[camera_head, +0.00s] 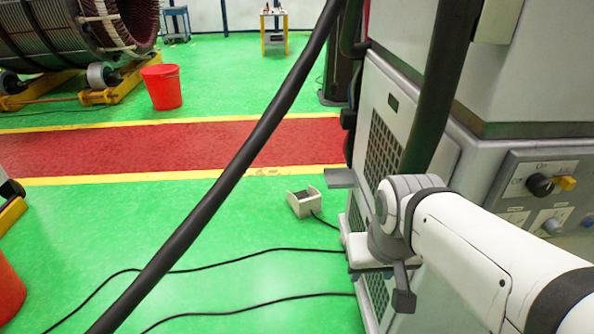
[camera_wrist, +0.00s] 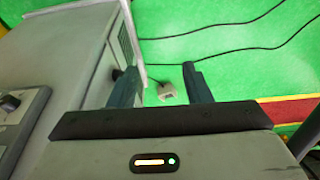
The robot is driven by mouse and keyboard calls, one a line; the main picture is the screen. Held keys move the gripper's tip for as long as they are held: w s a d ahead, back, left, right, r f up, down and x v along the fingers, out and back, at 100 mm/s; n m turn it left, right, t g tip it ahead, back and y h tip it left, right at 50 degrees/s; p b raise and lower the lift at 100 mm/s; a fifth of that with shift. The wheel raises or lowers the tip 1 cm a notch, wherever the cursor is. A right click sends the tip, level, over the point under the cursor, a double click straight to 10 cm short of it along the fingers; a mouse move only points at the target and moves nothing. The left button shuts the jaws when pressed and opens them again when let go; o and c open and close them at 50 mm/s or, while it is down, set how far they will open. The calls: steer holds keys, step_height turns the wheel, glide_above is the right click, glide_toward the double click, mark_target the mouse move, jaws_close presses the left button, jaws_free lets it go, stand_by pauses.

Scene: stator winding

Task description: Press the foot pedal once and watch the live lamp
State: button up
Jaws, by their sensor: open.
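The foot pedal (camera_head: 301,205) is a small beige housing with a dark top. It lies on the green floor, left of the grey cabinet, with a cable running from it toward the cabinet. It also shows in the wrist view (camera_wrist: 167,91), small and between the two dark fingers of my gripper (camera_wrist: 160,83). My gripper is open and empty, apart from the pedal and well above the floor. In the head view my white arm reaches in from the right, in front of the cabinet. I cannot pick out a live lamp for certain in either view.
The grey cabinet (camera_head: 480,70) fills the right, with a control panel (camera_head: 515,187) carrying a black and yellow switch. A thick black hose crosses the head view. Thin cables (camera_head: 285,250) lie on the floor. A red bucket (camera_head: 161,87) stands farther back.

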jaws_close()
steer(key=shift+a, duration=0.1)
stand_by(1.2)
